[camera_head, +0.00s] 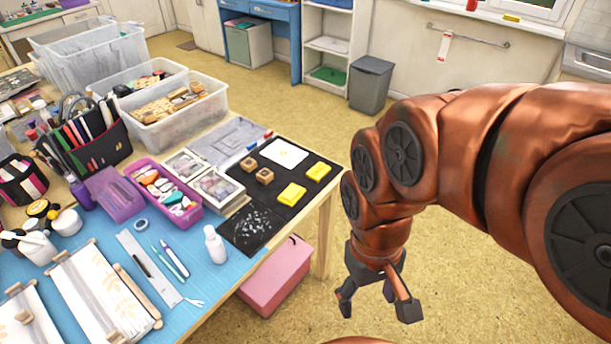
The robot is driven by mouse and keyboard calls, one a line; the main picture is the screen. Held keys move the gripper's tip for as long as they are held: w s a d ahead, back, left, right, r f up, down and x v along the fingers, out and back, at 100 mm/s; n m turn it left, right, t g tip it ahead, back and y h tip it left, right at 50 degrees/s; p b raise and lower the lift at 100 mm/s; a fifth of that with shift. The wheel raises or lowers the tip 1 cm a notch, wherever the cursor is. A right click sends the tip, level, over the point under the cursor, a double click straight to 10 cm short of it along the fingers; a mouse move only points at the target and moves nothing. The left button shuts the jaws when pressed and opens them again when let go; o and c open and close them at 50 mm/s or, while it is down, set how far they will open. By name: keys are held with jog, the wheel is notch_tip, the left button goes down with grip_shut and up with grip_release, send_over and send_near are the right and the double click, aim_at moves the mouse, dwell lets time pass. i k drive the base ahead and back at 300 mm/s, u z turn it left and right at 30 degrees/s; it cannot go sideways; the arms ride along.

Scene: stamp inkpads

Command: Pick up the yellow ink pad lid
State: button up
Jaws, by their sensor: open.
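Two yellow pieces lie side by side on a black mat (331,163) near the table's right edge. One yellow piece (318,171) lies farther back and right, the other yellow piece (291,194) nearer and left. I cannot tell which is the ink pad lid and which is the pad's base. My gripper (377,308) hangs off the table's right side, over the floor. It is open and empty, apart from both yellow pieces.
Two wooden stamps (256,170) and a white card (283,153) share the mat. A white bottle (215,245) stands at the table's front edge. A pink box (275,278) is on the floor beside the table. The left of the table is crowded with bins and tools.

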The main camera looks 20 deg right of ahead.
aim_at(316, 173)
jog(key=z, duration=0.9)
jog(key=i, duration=0.7)
jog(key=u, duration=2.1)
